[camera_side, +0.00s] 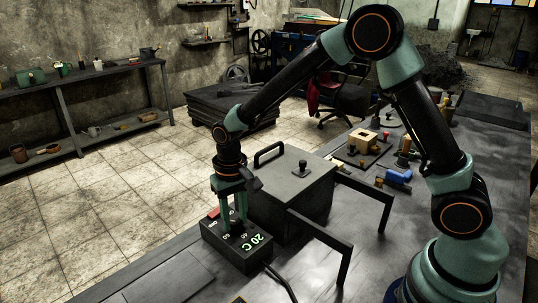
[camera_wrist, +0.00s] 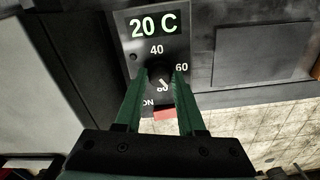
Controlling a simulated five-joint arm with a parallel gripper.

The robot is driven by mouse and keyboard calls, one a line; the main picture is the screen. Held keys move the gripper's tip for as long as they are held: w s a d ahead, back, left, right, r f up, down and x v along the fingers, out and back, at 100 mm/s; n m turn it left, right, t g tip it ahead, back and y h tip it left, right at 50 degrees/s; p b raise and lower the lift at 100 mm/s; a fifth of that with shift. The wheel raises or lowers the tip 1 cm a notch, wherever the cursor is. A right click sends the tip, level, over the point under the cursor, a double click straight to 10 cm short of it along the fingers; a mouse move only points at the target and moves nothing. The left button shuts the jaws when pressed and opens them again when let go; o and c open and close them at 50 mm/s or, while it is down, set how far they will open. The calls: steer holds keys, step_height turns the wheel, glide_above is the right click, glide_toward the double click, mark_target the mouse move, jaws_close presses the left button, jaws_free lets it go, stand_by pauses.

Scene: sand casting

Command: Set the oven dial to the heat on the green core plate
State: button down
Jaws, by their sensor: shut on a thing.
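The oven control box (camera_side: 222,250) sits on the bench beside the grey oven (camera_side: 318,205). Its green display (camera_wrist: 154,24) reads 20 C in the wrist view. The black dial (camera_wrist: 160,70) is below the display, with marks 40, 60 and, partly hidden, what looks like 80. A pale pointer line on the dial slants down and right towards the lowest mark. My gripper (camera_wrist: 164,80) points down at the box and is shut on the dial, one finger on each side. It also shows in the side view (camera_side: 233,224). I cannot make out a green core plate or its heat marking.
A red switch (camera_wrist: 165,114) marked ON is just below the dial, close to my fingers. A dark bracket frame (camera_side: 345,262) stands right of the oven. A tan block (camera_side: 362,141) and a blue tool (camera_side: 398,175) lie farther back on the bench.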

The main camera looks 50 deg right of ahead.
mark_target(235, 221)
stand_by(0.3)
steer(key=c, duration=0.5)
jaws_free()
step_height(235, 221, up, 12)
steer(key=shift+r, duration=0.1)
stand_by(0.3)
